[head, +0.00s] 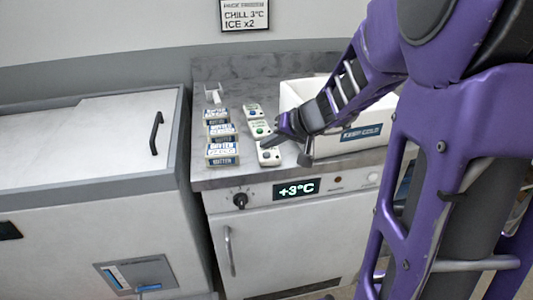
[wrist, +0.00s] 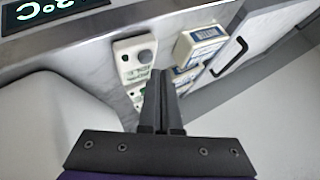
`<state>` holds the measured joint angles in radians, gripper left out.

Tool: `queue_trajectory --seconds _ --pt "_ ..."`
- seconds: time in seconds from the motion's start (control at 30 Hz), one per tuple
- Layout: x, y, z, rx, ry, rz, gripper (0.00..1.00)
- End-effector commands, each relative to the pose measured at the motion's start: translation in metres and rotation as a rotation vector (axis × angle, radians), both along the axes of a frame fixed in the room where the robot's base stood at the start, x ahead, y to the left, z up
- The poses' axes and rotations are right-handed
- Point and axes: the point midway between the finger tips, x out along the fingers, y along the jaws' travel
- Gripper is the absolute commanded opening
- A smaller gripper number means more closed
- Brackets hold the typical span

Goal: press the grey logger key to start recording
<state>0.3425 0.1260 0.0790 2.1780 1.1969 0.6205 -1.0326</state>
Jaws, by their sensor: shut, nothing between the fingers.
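A white logger (head: 268,155) with a round grey key lies at the front of the steel counter, the nearest in a row of white loggers. In the wrist view the logger (wrist: 132,62) shows its grey key (wrist: 144,56) just beyond my fingertips. My gripper (head: 278,141) is shut and empty, reaching over the row from the right. In the wrist view my gripper (wrist: 159,76) points toward the grey key. I cannot tell whether the tips touch the logger. Another logger (head: 259,129) has a green key; a third logger (head: 253,110) lies farther back.
Several butter packs (head: 222,149) stand left of the loggers. A white box (head: 362,142) marked "KEEP COLD" is on the right. The cooler front below has a +3°C display (head: 297,189) and a dark knob (head: 240,200). A white chest (head: 90,140) stands left.

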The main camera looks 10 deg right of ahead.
Motion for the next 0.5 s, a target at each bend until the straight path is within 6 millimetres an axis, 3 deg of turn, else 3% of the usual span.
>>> queue_trajectory --seconds 0.5 --pt "-0.0003 0.0002 -0.0081 0.001 0.001 0.000 0.00"
